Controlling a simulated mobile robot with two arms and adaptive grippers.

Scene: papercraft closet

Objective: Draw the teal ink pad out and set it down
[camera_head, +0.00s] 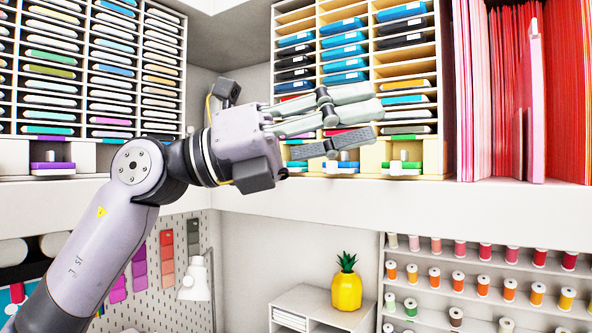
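My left gripper (362,118) is in front of the right-hand rack, its fingers spread and pointing right, with nothing seen held. It covers part of the lower slots. A teal-blue ink pad (404,100) lies in a slot of this rack's right column, just right of the fingertips. Another teal pad (47,130) lies low in the left rack. I cannot tell which pad is the task's. A red-pink pad (345,131) shows partly behind the fingers. My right gripper is not in view.
The right-hand rack (437,60) also holds blue, black, yellow and green pads. Stampers, one with a green base (402,168), stand beneath it. Red and pink paper sheets (507,90) stand to the right. The white shelf front (450,205) runs below, above thread spools and a pineapple ornament (346,288).

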